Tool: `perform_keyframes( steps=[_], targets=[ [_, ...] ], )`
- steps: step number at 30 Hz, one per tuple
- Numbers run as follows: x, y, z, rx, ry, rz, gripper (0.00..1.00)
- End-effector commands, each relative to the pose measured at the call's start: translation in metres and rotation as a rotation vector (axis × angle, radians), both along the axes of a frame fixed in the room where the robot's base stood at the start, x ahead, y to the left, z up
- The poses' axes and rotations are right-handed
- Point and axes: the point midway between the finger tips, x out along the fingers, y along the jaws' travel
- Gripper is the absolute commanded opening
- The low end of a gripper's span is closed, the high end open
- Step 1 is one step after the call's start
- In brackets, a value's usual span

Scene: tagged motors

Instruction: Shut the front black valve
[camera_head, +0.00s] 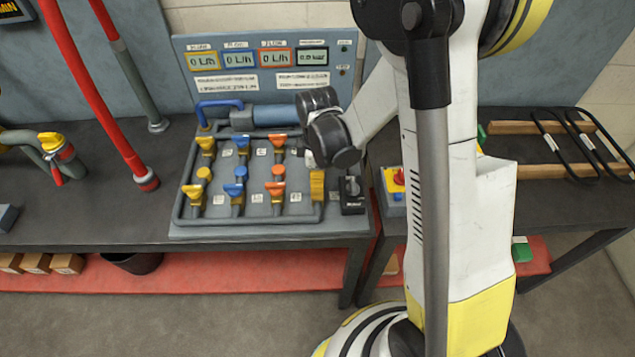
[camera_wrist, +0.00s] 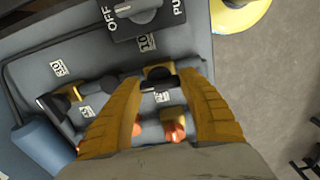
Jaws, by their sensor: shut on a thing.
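In the wrist view my gripper (camera_wrist: 162,84) has its two yellow fingers shut on the handle of the front black valve (camera_wrist: 160,74), the one nearest the pump switch. The black handle lies across between the fingertips. In the head view one yellow finger of my gripper (camera_head: 317,186) shows at the right end of the valve panel. The black valves are hidden there behind my wrist and finger. A second black valve (camera_wrist: 52,103) stands farther left in the wrist view, apart from my gripper.
The pump switch (camera_head: 352,190) is close to the right of my gripper. Orange (camera_head: 276,188), blue (camera_head: 235,188) and yellow (camera_head: 193,190) valves stand to its left. A red-button box (camera_head: 395,183) stands on the right table.

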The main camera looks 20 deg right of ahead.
Motion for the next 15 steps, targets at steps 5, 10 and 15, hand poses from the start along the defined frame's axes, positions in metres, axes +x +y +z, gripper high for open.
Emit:
perform_keyframes(
  steps=[5, 10, 15],
  targets=[
    [-0.0001, 0.0000, -0.0016, 0.000, 0.001, -0.107, 0.17],
    [-0.0004, 0.0001, -0.0020, 0.000, 0.001, -0.255, 0.17],
    [-0.0003, 0.0000, -0.0019, 0.000, 0.001, -0.417, 0.17]
  ],
)
